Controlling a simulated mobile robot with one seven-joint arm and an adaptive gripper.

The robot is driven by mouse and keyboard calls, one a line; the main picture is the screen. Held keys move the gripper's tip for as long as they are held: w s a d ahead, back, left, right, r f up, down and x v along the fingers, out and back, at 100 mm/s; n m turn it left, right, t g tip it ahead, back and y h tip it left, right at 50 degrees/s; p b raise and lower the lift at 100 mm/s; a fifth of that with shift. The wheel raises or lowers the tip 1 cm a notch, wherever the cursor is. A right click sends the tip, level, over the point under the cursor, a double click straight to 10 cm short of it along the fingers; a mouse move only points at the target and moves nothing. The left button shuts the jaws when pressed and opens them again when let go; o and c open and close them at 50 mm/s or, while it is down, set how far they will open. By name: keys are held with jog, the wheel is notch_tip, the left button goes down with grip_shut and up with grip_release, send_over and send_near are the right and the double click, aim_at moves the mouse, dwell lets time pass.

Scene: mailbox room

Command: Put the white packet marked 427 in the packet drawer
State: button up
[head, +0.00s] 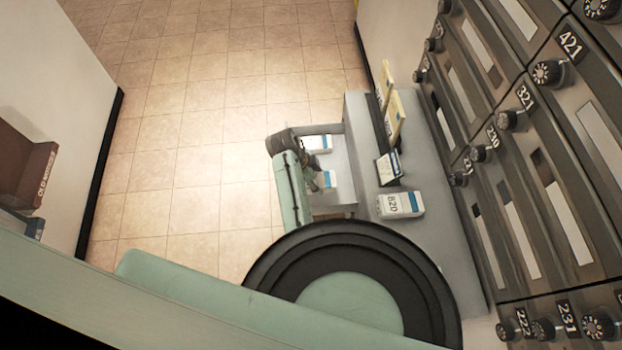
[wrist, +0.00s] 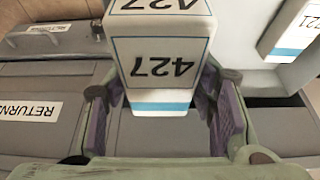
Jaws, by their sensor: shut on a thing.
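The white packet marked 427 (wrist: 160,50) has a blue band and fills the upper middle of the wrist view. My gripper (wrist: 162,95) is shut on it, with a purple-padded finger at each side. In the head view my gripper (head: 314,180) is beside the grey counter, and the white, blue-banded packet at its fingers (head: 330,180) appears to be the held one. An open grey drawer or tray (head: 338,206) lies below and around it. Its label is not readable, so I cannot tell if it is the packet drawer. The held packet hides part of what lies beneath.
A packet ending in 21 (wrist: 290,28) lies at right in the wrist view. A grey front labelled RETURNS (wrist: 30,108) is at left. A packet marked 820 (head: 402,204) lies on the counter (head: 438,250). Metal mailboxes (head: 545,190) line the right. Open tiled floor (head: 200,110) is at left.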

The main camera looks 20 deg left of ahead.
jog(key=shift+s+a+f+b+x, duration=0.15)
jog(key=shift+a+b+x, duration=0.15)
jog(key=shift+b+x, duration=1.1)
jog(key=shift+s+a+f+b+x, duration=0.25)
jog(key=shift+b+x, duration=0.55)
jog(key=shift+x, duration=1.2)
jog(key=shift+s+a+b+x, duration=0.1)
jog(key=shift+a+b+x, duration=0.25)
jog(key=shift+b+x, duration=1.05)
jog(key=shift+w+d+f+p, duration=0.1)
jog(key=shift+f+p, duration=0.15)
jog(key=shift+p, duration=0.05)
jog(key=o, duration=1.3)
jog(key=v, duration=1.2)
jog(key=shift+w, duration=0.1)
